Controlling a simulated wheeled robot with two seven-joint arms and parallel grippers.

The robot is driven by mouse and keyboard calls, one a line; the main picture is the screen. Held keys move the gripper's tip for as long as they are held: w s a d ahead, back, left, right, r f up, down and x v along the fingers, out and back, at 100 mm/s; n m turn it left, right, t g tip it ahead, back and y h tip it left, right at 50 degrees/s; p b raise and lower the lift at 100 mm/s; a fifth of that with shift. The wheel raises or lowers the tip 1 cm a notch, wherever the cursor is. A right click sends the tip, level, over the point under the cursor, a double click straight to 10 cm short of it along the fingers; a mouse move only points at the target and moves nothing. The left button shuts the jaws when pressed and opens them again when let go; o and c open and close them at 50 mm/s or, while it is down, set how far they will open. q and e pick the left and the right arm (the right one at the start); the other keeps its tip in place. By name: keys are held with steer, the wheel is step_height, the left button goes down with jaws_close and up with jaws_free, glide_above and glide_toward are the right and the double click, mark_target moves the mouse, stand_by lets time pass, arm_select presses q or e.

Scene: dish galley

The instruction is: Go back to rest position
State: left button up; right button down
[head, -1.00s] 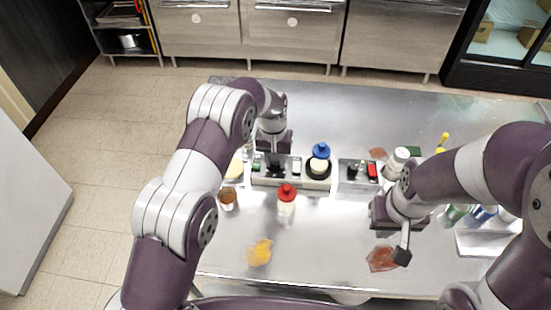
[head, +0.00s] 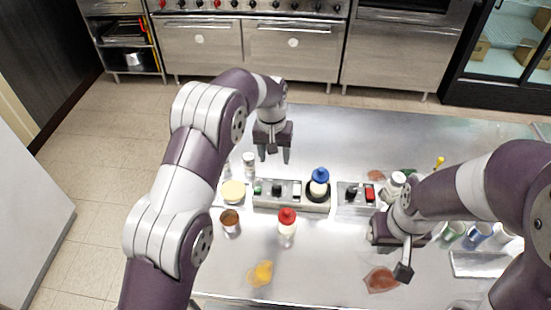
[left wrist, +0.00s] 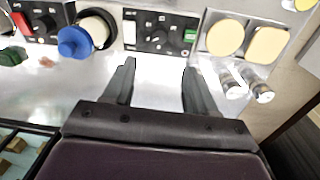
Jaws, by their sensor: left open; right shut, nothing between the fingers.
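My left gripper (head: 273,155) is open and empty above the far part of the steel table, beyond the control panel with the switches. In the left wrist view its two fingers (left wrist: 158,85) are apart with only bare table between them. My right gripper (head: 403,272) is shut and empty, pointing down over the right side of the table, near a reddish-brown patch (head: 380,279). Its fingertips are small and dark in the head view.
Cups (head: 477,236) stand at right. The table's far middle is clear.

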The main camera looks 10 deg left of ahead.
arm_select(q)
steer(key=shift+r, duration=0.1)
stand_by(0.3)
steer(key=s+a+r, duration=0.1)
steer(key=s+a, duration=0.2)
steer(key=s, duration=0.5)
steer(key=s+a+r+t+b, duration=0.1)
steer(key=s+a, duration=0.3)
steer(key=s, duration=0.5)
steer(key=s+a+r+b, duration=0.1)
steer(key=s+a, duration=0.3)
steer(key=s, duration=0.5)
steer(key=shift+s+a+n+y, duration=0.15)
steer(key=shift+a+n+y, duration=0.1)
steer(key=shift+n+y, duration=0.05)
